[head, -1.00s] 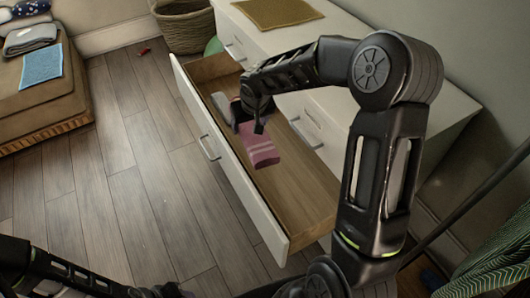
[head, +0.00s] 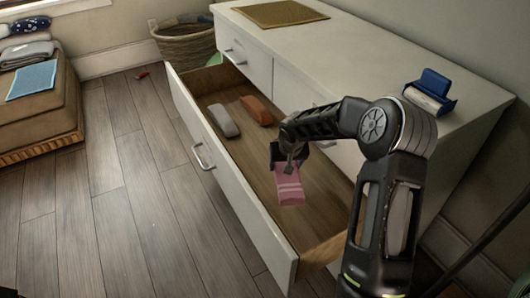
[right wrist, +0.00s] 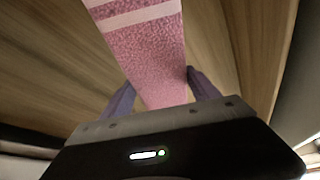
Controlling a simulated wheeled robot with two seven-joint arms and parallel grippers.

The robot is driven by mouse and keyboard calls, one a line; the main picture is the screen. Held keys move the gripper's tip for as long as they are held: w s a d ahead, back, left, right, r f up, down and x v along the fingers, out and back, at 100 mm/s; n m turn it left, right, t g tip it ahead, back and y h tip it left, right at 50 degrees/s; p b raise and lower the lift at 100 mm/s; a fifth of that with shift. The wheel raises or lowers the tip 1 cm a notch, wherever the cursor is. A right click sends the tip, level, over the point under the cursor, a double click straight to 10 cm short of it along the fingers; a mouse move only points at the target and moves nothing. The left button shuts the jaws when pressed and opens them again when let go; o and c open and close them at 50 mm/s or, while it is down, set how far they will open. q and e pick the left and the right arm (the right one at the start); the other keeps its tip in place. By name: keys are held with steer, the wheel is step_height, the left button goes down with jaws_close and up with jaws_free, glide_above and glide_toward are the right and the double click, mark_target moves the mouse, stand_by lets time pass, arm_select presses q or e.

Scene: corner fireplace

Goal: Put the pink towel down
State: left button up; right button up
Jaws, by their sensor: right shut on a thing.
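The pink towel (head: 290,189) with pale stripes is in the open drawer (head: 232,192) of the white dresser. In the right wrist view the towel (right wrist: 147,58) stretches out from between the two fingers (right wrist: 158,92) above the wooden drawer floor. I cannot tell whether the towel touches the floor. My left gripper is not in view.
A grey item (head: 223,120) and a brown item (head: 257,110) lie in the drawer's far part. The dresser top (head: 340,50) holds a tan mat (head: 280,13) and a blue holder (head: 431,90). A wicker basket (head: 185,42) stands behind. The drawer floor around the towel is clear.

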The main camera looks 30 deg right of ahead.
steer(key=shift+f+b, duration=1.05)
steer(key=shift+f, duration=2.05)
steer(key=shift+f+b, duration=0.65)
steer(key=shift+f, duration=1.25)
steer(key=shift+f, duration=0.2)
steer(key=o, duration=1.6)
steer(key=shift+c, duration=0.2)
